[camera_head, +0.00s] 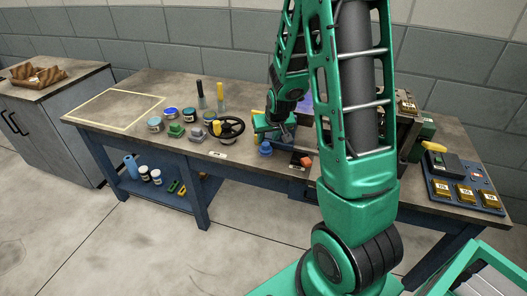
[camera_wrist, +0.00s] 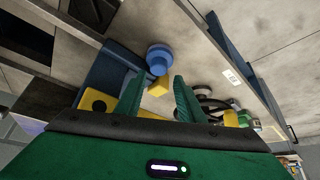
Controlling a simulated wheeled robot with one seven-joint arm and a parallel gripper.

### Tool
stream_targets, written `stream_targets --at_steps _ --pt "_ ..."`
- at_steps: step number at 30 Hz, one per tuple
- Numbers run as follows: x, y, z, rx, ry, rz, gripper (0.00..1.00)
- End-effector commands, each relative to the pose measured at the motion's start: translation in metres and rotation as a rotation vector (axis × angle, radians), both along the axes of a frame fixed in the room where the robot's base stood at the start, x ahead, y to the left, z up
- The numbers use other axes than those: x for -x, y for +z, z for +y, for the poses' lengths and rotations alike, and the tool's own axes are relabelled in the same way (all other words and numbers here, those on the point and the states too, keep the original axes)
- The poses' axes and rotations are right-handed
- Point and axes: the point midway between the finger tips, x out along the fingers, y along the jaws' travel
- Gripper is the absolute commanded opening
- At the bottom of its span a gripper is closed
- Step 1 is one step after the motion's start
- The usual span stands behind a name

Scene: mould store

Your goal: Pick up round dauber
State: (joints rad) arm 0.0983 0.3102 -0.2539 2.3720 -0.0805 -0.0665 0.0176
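A blue round piece with a narrower knob (camera_head: 265,148) stands near the front edge of the workbench; it may be the round dauber, but I cannot be sure. In the wrist view this blue piece (camera_wrist: 160,55) lies just beyond my fingertips, with a small yellow block-like part (camera_wrist: 158,88) nearer to them. My gripper (camera_wrist: 160,92) is open, its two green fingers well apart, with nothing visibly clasped. In the head view my gripper is low over the bench behind the blue piece, partly hidden by my arm.
A black handwheel (camera_head: 227,127) is left of the blue piece. The yellow-outlined area (camera_head: 115,106) is empty.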

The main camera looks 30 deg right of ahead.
Motion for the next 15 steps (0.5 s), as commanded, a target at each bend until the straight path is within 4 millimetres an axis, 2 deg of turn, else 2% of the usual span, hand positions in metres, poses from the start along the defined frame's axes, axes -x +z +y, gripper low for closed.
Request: stream_targets --at_steps 9,15 --pt "-0.014 -0.032 -0.008 0.000 0.000 0.003 0.35" --pt "-0.021 -0.043 -0.010 -0.001 0.000 0.002 0.35"
